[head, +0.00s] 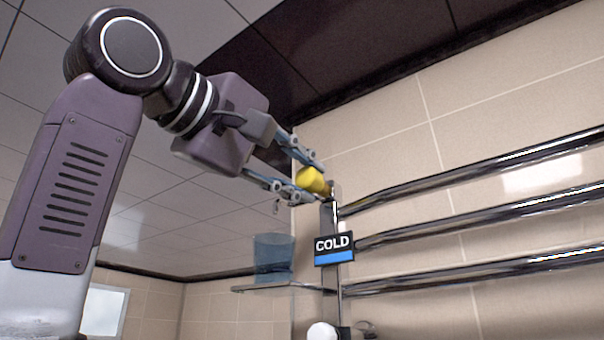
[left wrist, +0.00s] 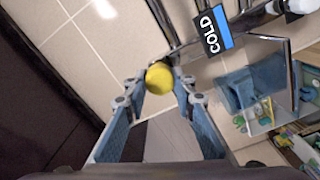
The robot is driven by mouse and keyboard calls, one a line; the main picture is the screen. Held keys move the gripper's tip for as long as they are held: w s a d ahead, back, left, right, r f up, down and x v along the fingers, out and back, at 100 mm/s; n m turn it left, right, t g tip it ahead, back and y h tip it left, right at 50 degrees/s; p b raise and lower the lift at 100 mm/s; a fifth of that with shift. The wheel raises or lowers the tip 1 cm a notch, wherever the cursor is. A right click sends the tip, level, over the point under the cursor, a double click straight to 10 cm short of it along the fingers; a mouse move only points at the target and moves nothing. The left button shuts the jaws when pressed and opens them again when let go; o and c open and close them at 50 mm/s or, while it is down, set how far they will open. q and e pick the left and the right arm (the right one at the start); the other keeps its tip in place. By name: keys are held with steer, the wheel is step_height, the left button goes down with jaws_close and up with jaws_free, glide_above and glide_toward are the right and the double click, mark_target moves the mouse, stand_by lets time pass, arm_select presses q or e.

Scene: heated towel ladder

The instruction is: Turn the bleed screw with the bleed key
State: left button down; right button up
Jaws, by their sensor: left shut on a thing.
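The yellow bleed key (head: 313,180) is between the fingertips of my left gripper (head: 306,177), which is shut on it. Its far end meets the top of the chrome towel ladder's upright (head: 335,215), where the bleed screw itself is hidden behind the key. In the left wrist view the key (left wrist: 159,78) shows as a round yellow knob between the two blue fingers of my left gripper (left wrist: 157,88). I cannot tell how far the key is seated on the screw. My right gripper is not in view.
A COLD sign (head: 334,248) with a blue stripe hangs on the upright below the key. Chrome rails (head: 470,216) run to the right along the tiled wall. A blue cup (head: 272,257) stands on a glass shelf (head: 262,288) at lower left of the ladder.

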arm_select(q)
steer(key=shift+m, duration=0.3)
steer(key=shift+m, duration=0.3)
steer(key=shift+s+a, duration=0.1)
stand_by(0.3)
steer(key=shift+s+a, duration=0.45)
steer(key=shift+s, duration=0.1)
